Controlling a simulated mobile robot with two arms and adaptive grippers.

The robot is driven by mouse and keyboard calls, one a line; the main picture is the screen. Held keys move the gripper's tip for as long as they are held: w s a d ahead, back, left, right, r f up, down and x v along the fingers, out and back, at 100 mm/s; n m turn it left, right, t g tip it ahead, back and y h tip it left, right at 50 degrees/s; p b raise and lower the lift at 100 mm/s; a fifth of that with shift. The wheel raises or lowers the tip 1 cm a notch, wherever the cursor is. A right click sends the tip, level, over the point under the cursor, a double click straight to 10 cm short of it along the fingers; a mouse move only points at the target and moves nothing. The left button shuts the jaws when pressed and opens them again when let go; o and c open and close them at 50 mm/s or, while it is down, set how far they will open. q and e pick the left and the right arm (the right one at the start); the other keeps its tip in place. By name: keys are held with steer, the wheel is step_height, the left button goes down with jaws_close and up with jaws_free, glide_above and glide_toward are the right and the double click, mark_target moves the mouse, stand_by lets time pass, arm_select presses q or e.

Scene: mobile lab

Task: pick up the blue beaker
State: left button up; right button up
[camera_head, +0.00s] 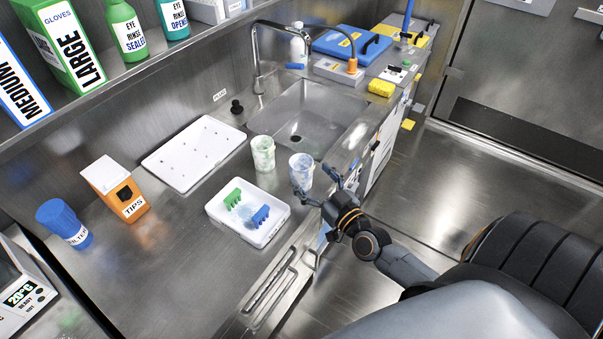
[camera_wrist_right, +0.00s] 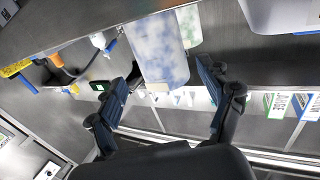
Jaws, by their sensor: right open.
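The blue beaker (camera_head: 301,170), pale with blue mottling, stands upright on the steel counter near its front edge, just before the sink. It also shows large in the right wrist view (camera_wrist_right: 158,48). My right gripper (camera_head: 318,183) is open and empty, with its fingers at counter height close to the beaker on the front side. In the right wrist view the beaker's end lies in the gap between the spread fingertips (camera_wrist_right: 170,68), closer to the left finger. I cannot tell whether a finger touches it. My left gripper is not in view.
A green-mottled beaker (camera_head: 263,153) stands close behind and left of the blue one. A white tray (camera_head: 226,222) with green and blue racks sits nearby at the front left. The sink (camera_head: 318,106) lies behind. A white board (camera_head: 190,152) and orange tips box (camera_head: 124,194) are further left.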

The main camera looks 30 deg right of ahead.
mark_target(308, 174)
steer(key=w, duration=0.4)
steer(key=shift+w+a, duration=0.2)
steer(key=shift+w, duration=0.05)
steer(key=shift+s, duration=0.1)
steer(key=shift+c, duration=0.4)
steer(key=c, duration=1.1)
steer(key=shift+c, duration=0.2)
steer(key=shift+r, duration=0.1)
